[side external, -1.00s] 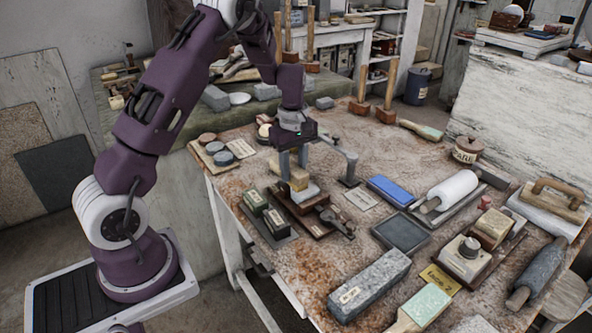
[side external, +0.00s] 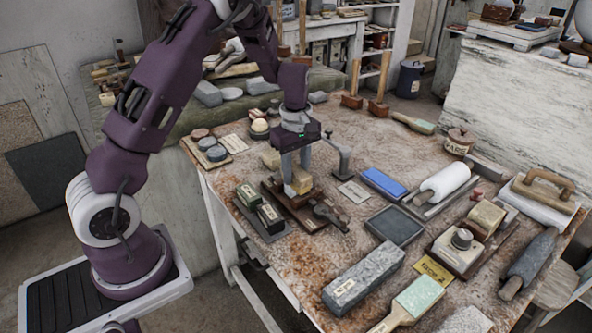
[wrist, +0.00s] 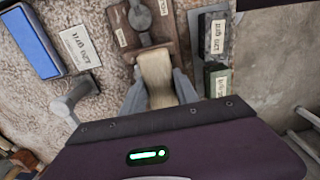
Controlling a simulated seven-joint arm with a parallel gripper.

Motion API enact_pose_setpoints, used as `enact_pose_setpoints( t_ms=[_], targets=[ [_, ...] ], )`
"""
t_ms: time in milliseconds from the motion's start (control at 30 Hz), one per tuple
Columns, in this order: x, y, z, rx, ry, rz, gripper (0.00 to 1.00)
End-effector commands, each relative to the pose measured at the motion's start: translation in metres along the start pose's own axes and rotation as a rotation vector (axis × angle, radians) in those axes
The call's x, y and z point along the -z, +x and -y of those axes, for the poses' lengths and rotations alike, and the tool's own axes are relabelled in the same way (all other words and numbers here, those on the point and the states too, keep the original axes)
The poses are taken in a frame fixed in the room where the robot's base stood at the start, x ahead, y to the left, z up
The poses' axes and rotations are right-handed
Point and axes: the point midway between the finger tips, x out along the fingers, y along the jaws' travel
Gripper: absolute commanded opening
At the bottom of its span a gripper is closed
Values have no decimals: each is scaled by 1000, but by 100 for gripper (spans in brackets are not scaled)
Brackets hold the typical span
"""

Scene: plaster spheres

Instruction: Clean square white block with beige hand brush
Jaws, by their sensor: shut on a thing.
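My gripper (side external: 297,182) is shut on a beige block-like thing, which I take for the beige hand brush (side external: 301,180). It points down over a brown wooden board with a metal clamp (side external: 328,212). In the wrist view the brush (wrist: 157,80) sits between both fingers, its far end against the board (wrist: 140,50). I cannot tell whether it touches a white block there; any such block is hidden. A pale square block with a round grey knob (side external: 452,256) stands on a dark tray at the right.
A blue block (side external: 384,183), a dark slate tray (side external: 394,226) and a long grey stone (side external: 363,280) lie further right.

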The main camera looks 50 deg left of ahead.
Motion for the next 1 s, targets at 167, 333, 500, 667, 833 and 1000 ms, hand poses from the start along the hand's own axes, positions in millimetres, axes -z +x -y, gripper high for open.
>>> enact_pose_setpoints(
  t_ms=[167,333,500,667,833,1000],
  targets=[
    [16,-1,0,1,-2,0,4],
    [23,-1,0,0,0,0,4],
    [38,0,0,0,-1,-1,4],
    [40,0,0,0,0,0,4],
    [38,-2,0,0,1,0,4],
    [24,-10,0,0,3,0,4]
  ],
)
